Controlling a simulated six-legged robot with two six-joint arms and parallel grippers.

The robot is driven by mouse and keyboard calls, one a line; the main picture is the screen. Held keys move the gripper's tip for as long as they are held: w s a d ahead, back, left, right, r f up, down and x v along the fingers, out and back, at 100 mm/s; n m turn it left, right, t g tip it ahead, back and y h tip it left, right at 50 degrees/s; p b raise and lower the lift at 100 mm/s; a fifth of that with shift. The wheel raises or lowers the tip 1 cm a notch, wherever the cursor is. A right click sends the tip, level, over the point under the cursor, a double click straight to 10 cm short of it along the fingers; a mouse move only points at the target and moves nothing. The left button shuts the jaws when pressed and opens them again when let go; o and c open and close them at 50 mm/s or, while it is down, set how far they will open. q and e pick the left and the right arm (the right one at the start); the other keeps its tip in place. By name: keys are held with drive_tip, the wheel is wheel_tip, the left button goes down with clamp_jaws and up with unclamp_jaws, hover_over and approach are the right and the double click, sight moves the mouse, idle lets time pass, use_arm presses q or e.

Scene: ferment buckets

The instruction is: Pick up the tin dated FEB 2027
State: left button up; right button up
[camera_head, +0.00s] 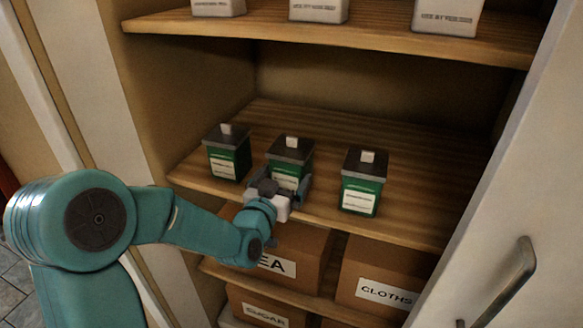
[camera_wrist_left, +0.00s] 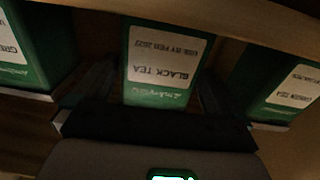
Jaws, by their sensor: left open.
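Three green tins with dark lids and pale knobs stand in a row on the middle shelf: a left tin (camera_head: 228,152), a middle tin (camera_head: 290,160) and a right tin (camera_head: 362,182). My left gripper (camera_head: 283,185) is at the front of the middle tin, its fingers open on either side of it. In the left wrist view the picture is upside down; the middle tin's label (camera_wrist_left: 160,60) reads BLACK TEA, with a use-by date that looks like FEB 2027. Its last digit is blurred. A neighbouring tin (camera_wrist_left: 285,85) reads GREEN TEA. My right gripper is not in view.
White containers (camera_head: 318,10) stand on the upper shelf (camera_head: 330,38). Below are brown boxes, one labelled CLOTHS (camera_head: 385,270) and one SUGAR (camera_head: 268,305). A white cabinet door (camera_head: 520,190) with a metal handle is on the right. The shelf behind the tins is clear.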

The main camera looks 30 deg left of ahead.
use_arm(q)
drive_tip(key=p+x, duration=0.1)
drive_tip(key=x, duration=0.3)
drive_tip(key=shift+w+r, duration=0.1)
drive_tip(key=shift+r, duration=0.1)
drive_tip(key=shift+w, duration=0.45)
drive_tip(key=shift+s, duration=0.1)
drive_tip(key=c, duration=0.8)
